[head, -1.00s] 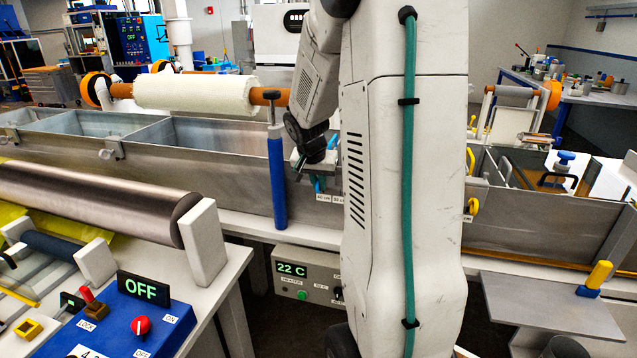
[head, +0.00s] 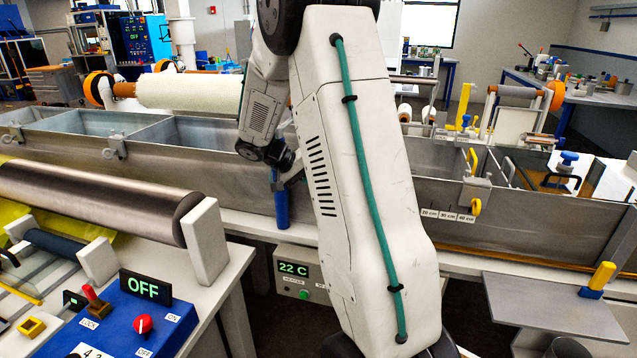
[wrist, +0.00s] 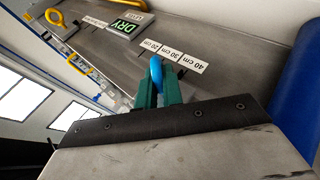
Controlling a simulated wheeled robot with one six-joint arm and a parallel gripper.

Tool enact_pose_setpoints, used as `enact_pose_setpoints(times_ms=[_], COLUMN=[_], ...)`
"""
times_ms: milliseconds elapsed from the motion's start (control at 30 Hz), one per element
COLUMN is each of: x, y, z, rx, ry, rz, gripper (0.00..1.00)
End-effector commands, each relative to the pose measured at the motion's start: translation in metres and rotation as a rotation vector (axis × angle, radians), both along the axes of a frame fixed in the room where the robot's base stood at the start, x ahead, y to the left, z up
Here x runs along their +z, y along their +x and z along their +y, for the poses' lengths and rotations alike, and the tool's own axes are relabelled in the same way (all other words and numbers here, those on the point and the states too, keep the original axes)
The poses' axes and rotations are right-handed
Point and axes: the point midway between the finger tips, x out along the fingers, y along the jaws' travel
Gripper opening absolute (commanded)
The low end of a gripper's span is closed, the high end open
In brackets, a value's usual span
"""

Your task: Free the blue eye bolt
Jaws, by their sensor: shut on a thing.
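The blue eye bolt (wrist: 156,68) shows in the wrist view as a blue ring at the tips of my gripper's green fingers. My gripper (wrist: 159,88) is shut on it, with the tank wall and its 20, 30 and 40 cm labels (wrist: 175,55) just behind. I cannot tell whether the bolt's lower end is still seated, since the fingers hide it. In the head view my arm covers the bolt and the gripper's fingers.
A blue post (head: 281,205) stands close to my wrist; its blue side fills the wrist view's right edge (wrist: 294,95). The long metal tank (head: 130,160) runs behind. A yellow eye bolt (head: 475,207) sits on the tank front to the right. A grey shelf (head: 550,305) juts out lower right.

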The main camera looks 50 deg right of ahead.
Motion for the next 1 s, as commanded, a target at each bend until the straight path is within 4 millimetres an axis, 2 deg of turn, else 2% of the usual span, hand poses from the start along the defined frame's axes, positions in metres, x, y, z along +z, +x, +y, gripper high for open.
enact_pose_setpoints(times_ms=[300, 833, 867, 900, 1000], x=[-0.0013, -0.0019, -0.0019, -0.0019, -0.0017], y=[0.0012, 0.0008, 0.0008, 0.0008, 0.0007], z=[0.0009, 0.0009, 0.0009, 0.0009, 0.0006], rx=[0.0, -0.001, -0.001, -0.001, -0.001], ry=[-0.043, -0.049, -0.049, -0.049, -0.049], rz=[0.105, 0.123, 0.123, 0.123, 0.123], gripper=[0.0, 0.0, 0.17, 0.28, 0.3])
